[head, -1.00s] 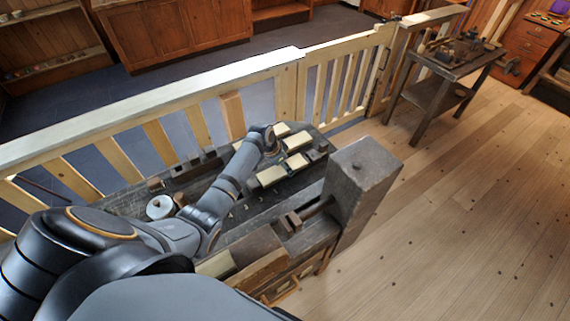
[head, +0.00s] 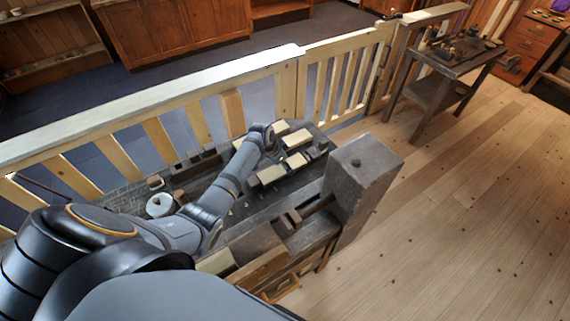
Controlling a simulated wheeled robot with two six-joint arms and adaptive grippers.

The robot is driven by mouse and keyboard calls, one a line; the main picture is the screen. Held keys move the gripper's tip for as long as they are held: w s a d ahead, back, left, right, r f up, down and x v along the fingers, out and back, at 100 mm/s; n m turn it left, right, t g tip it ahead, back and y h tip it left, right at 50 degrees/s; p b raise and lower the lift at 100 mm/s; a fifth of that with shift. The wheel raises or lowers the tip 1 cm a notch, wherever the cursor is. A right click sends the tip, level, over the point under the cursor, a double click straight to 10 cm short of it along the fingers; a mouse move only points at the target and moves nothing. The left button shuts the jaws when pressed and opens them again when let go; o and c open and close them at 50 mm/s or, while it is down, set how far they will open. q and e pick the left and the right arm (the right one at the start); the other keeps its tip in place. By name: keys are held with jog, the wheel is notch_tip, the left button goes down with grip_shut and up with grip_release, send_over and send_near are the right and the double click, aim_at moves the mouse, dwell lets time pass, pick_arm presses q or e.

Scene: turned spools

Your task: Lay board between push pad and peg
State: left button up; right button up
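Several pale blocks lie at the right end of the dark workbench top, among them a front one (head: 270,176) and one behind it (head: 297,161). I cannot tell which is the board. My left arm reaches across the bench and its wrist end (head: 265,138) is beside these blocks. The fingers are hidden or too small to make out, so open or shut does not show. Dark blocks (head: 284,226) stand at the bench's front right; whether one is the push pad, and where the peg is, I cannot tell. My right gripper is not in view.
A big dark wooden post (head: 362,175) rises at the bench's right end. A white round spool (head: 159,205) sits at the bench's left. A wooden railing (head: 150,100) runs behind the bench. A small side table (head: 450,62) stands farther right; open floor lies between.

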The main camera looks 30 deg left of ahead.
pick_arm(q)
jog(key=o, duration=1.3)
jog(key=o, duration=0.4)
jog(key=shift+c, duration=0.2)
notch_tip(320, 180, up, 8)
jog(key=p, duration=0.8)
jog(key=shift+r, duration=0.1)
